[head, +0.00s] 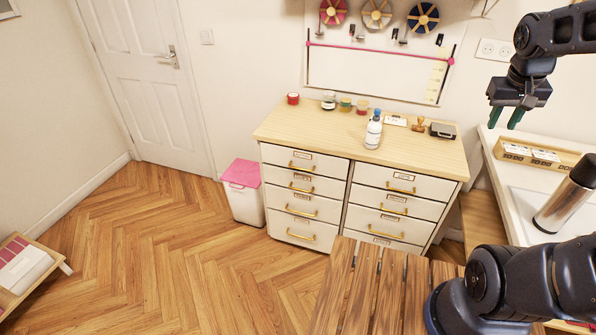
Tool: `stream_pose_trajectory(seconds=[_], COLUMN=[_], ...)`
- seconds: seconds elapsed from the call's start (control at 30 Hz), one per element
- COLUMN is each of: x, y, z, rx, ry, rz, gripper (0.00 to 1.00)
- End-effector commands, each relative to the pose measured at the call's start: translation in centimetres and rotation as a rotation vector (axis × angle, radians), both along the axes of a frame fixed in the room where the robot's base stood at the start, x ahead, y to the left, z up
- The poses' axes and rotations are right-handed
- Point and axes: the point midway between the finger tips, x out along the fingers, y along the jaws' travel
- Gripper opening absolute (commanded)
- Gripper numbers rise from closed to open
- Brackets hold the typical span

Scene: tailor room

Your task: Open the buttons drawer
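A white chest of drawers (347,205) with a pale wooden top stands against the back wall in the head view. It has two columns of drawers with brass handles and small label plates. The top left drawer (330,167) and the top right drawer (424,196) are shut, as are the others in view. The labels are too small to read, so I cannot tell which is the buttons drawer. The lowest right drawers are partly hidden by a slatted wooden surface. My gripper (505,117) is raised at the upper right, its green-tipped fingers apart and empty, away from the drawers.
On the chest top (300,125) stand a bottle (373,133), small jars, a stamp (418,125) and a dark box (443,130). A slatted wooden surface (365,290) is in front. A pink-lidded bin (244,200) stands left. The floor (170,260) at left is mostly clear.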

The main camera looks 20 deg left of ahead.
Motion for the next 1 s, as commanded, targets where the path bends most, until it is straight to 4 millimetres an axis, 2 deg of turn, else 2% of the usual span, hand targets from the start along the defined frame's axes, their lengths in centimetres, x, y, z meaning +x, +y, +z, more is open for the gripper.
stream_pose_trajectory(seconds=[0.1,0.47,0.77,1.0], x=[2.6,9.7,15.0,18.4], y=[1.3,6.4,12.4,18.2], z=[-0.5,-2.8,-5.9,-9.3], rx=[-0.05,-0.218,-0.375,-0.508], ry=[0.04,0.117,0.14,0.129], rz=[0.031,0.11,0.184,0.247], gripper=[0.32,0.32,0.32,0.32])
